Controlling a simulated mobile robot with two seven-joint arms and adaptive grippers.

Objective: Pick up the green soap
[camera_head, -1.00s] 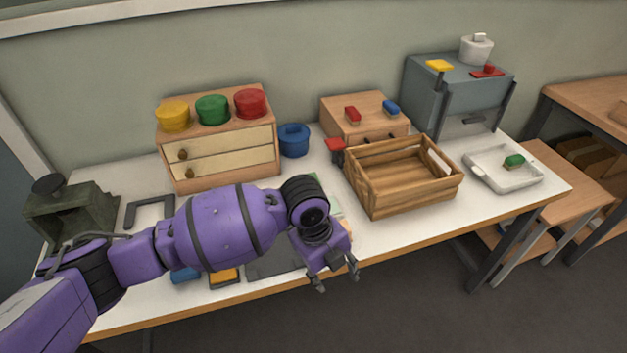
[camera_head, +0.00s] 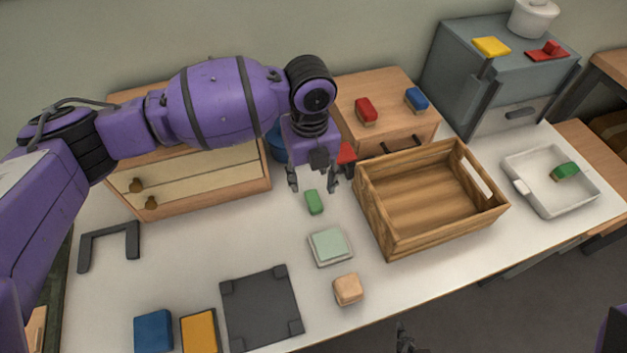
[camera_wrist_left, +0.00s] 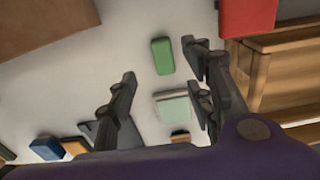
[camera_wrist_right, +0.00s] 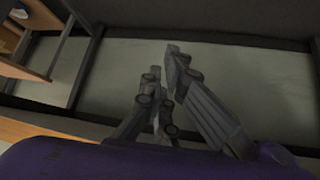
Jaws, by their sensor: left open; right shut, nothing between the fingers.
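The green soap (camera_head: 314,202) is a small rounded green block lying on the white table, left of the wooden crate. It also shows in the left wrist view (camera_wrist_left: 162,56), ahead of and between the spread fingers. My left gripper (camera_head: 313,183) is open and empty above the table near the soap, apart from it; its fingers also show in the left wrist view (camera_wrist_left: 160,85). My right gripper (camera_wrist_right: 160,95) is shut and empty, over the floor by the table's front edge; its tip shows at the bottom of the head view (camera_head: 405,340).
A pale green pad (camera_head: 330,246) and a beige block (camera_head: 348,289) lie in front of the soap. The wooden crate (camera_head: 385,222) stands to the right. A drawer box (camera_head: 240,176) is behind left. A white tray (camera_head: 550,205) holds a green-topped brush (camera_head: 565,171).

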